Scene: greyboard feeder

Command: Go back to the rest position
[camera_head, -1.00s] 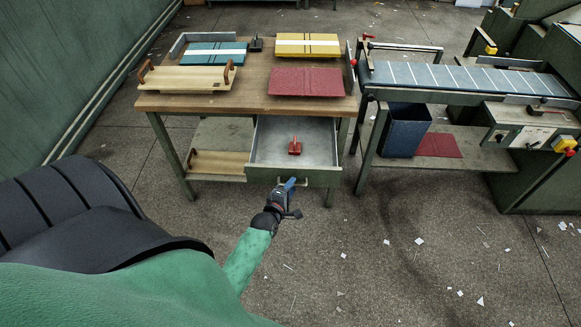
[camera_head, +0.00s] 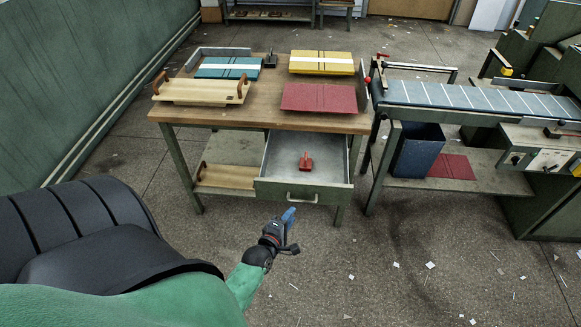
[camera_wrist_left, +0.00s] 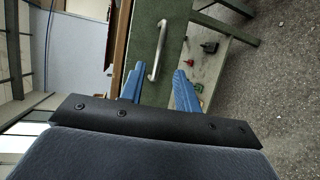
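My left gripper (camera_head: 287,215) is in front of the workbench, below and clear of the open drawer (camera_head: 345,187). In the left wrist view its two blue fingers (camera_wrist_left: 157,88) stand apart with nothing between them, and the drawer handle (camera_wrist_left: 169,50) lies ahead of them, not touched. The drawer handle (camera_head: 302,199) also shows in the head view. The drawer is pulled out and holds a red tool (camera_head: 305,161). My right gripper is not in view.
The workbench (camera_head: 262,104) carries a wooden tray with handles (camera_head: 200,92) and teal (camera_head: 228,67), yellow (camera_head: 321,62) and red (camera_head: 325,98) boards. A conveyor (camera_head: 470,98) with a blue bin (camera_head: 418,150) below stands right. The floor in front is clear except for paper scraps.

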